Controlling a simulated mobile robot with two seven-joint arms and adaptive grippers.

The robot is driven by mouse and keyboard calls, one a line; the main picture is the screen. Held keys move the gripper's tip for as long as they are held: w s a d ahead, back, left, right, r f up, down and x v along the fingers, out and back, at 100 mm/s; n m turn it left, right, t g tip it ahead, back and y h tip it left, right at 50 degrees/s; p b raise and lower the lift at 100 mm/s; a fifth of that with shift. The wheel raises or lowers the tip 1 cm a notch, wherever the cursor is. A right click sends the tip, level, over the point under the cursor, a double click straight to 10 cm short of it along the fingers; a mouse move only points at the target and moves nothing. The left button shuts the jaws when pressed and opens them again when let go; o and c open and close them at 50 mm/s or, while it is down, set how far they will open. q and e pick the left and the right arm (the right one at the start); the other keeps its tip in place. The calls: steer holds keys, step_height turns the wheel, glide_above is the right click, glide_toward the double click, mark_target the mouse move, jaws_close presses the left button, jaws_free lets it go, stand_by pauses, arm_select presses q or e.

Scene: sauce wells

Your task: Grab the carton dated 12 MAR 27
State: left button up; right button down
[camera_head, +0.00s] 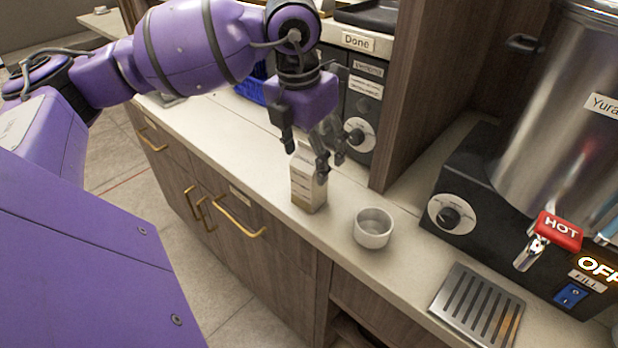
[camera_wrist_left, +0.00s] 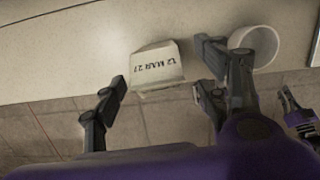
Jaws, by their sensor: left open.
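A small pale carton (camera_head: 308,186) with a gabled top stands upright near the counter's front edge. In the left wrist view its top (camera_wrist_left: 158,68) shows the print "12 MAR 27", upside down. My left gripper (camera_head: 309,156) is open above the carton, its fingers reaching down around the carton's upper part. In the left wrist view the carton's top lies between and beyond the spread fingers of the left gripper (camera_wrist_left: 160,92); contact is not visible. What seems to be my right gripper (camera_wrist_left: 296,112) shows in part at the right edge, too little to tell its state.
A white round bowl (camera_head: 373,228) stands just right of the carton, close to the gripper's right finger. Further right are an urn (camera_head: 545,110) with a red HOT tap (camera_head: 558,230) and a slotted drip tray (camera_head: 478,305). A wooden divider (camera_head: 415,95) rises behind.

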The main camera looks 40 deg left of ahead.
mark_target(306, 193)
arm_select(q)
steer(key=f, duration=0.1)
steer(key=w+f, duration=0.1)
steer(key=f, duration=0.1)
steer(key=shift+a, duration=0.15)
steer(key=shift+f, duration=0.4)
arm_select(e)
steer(key=shift+w+r, duration=0.15)
steer(key=shift+w, duration=0.1)
arm_select(q)
steer(key=c, duration=0.8)
steer(key=shift+r, duration=0.1)
jaws_close()
arm_select(e)
steer(key=shift+w+a, duration=0.1)
steer(key=shift+w, duration=0.1)
arm_select(q)
steer(key=shift+w, duration=0.1)
arm_select(e)
steer(key=shift+s, duration=0.1)
